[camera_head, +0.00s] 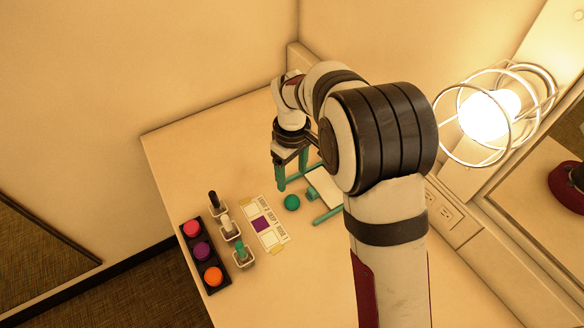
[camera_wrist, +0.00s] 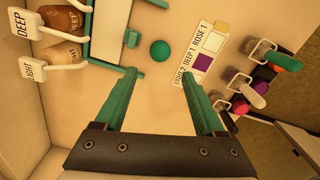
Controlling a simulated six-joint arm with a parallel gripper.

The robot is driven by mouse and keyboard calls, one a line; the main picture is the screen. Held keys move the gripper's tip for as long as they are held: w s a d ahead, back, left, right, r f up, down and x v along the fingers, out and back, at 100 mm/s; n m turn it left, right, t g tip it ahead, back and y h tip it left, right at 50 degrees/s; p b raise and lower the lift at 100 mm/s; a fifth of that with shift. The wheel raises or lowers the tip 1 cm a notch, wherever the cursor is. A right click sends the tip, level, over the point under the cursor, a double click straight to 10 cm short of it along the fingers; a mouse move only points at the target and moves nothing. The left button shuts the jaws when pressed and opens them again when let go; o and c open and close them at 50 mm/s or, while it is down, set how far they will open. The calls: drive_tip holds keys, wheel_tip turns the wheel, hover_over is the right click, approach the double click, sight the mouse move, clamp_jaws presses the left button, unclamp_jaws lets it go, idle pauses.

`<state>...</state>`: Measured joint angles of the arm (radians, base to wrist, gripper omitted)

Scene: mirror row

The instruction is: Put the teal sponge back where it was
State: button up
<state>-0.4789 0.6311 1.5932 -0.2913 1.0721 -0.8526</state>
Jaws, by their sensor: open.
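The teal sponge (camera_head: 291,203) is a small round ball lying on the table, just left of the teal-framed stand. It also shows in the wrist view (camera_wrist: 160,50), beyond my fingertips and roughly centred between them. My gripper (camera_head: 291,176) has teal fingers pointing down, and it is open and empty. In the wrist view my gripper (camera_wrist: 159,74) has its fingers wide apart, with bare table between them. A printed card (camera_head: 266,224) lies left of the sponge, with a purple square and the words LIGHT 2, DEEP 1, ROSE 1 legible in the wrist view.
A black tray (camera_head: 197,256) holds pink, purple and orange round pots. Wire holders with black, white and teal-handled tools (camera_head: 240,250) stand beside it. The stand (camera_wrist: 112,30) has bottles tagged DEEP and LIGHT (camera_wrist: 62,52). A caged lamp (camera_head: 490,115) is at right.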

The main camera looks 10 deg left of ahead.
drive_tip(key=s+d+r+m, duration=0.6)
drive_tip(key=d+r, duration=0.2)
drive_tip(key=r, duration=0.1)
drive_tip(key=s+d+m+y, duration=0.1)
drive_tip(key=s+d+m, duration=0.3)
drive_tip(key=s, duration=0.6)
drive_tip(key=s+d+r+m, duration=0.1)
drive_tip(key=s+d+m, duration=0.4)
drive_tip(key=s, duration=0.5)
drive_tip(key=m, duration=0.2)
drive_tip(key=shift+s+r+m+y, duration=0.2)
drive_tip(key=shift+r+m+y, duration=0.1)
drive_tip(key=shift+y, duration=0.1)
